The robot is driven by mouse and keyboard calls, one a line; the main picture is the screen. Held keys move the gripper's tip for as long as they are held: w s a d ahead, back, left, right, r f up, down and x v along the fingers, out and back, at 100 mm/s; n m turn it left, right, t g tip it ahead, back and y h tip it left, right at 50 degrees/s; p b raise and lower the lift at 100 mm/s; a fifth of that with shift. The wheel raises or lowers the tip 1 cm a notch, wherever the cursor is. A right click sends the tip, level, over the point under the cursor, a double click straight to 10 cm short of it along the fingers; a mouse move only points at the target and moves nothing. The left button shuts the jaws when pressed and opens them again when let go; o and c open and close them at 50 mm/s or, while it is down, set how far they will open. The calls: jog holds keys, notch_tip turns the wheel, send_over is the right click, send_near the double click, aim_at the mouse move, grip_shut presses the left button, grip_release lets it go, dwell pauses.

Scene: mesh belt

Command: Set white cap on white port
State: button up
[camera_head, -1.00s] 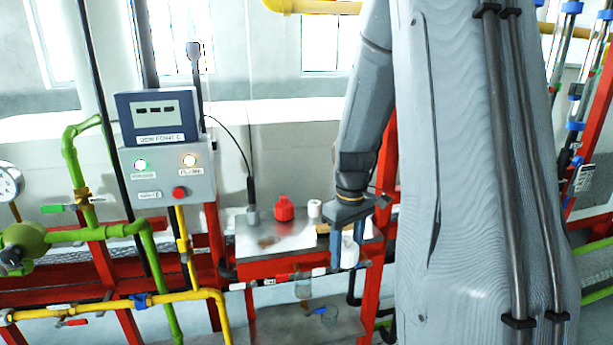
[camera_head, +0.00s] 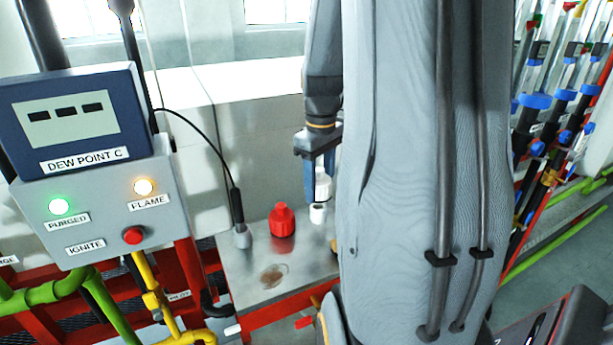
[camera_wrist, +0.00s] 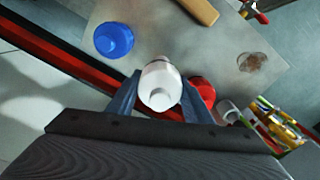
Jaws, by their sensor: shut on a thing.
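My gripper (camera_head: 321,190) is shut on the white cap (camera_head: 323,178). The cap sits upright between the two blue-grey fingers in the head view. The white port (camera_head: 318,213) is a short white cylinder standing on the metal bench, directly below the cap. The gap between cap and port looks small; I cannot tell whether they touch. In the wrist view the white cap (camera_wrist: 160,86) is between the fingertips (camera_wrist: 155,95) and seems to hide the port behind it.
A red fitting (camera_head: 282,220) stands left of the port on the metal bench (camera_head: 300,262). A grey probe base (camera_head: 242,236) with a cable is further left. The wrist view shows a blue fitting (camera_wrist: 113,40) and a wooden piece (camera_wrist: 200,11) on the bench.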

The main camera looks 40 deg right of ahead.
aim_at(320, 169)
jog(key=shift+f+b, duration=2.65)
jog(key=shift+f, duration=0.25)
jog(key=shift+s+p, duration=0.1)
jog(key=shift+p, duration=0.7)
jog(key=shift+f+b, duration=0.3)
jog(key=shift+f, duration=0.35)
jog(key=o, duration=0.8)
jog(key=shift+r, duration=0.1)
notch_tip(320, 169, up, 11)
jog(key=p, duration=1)
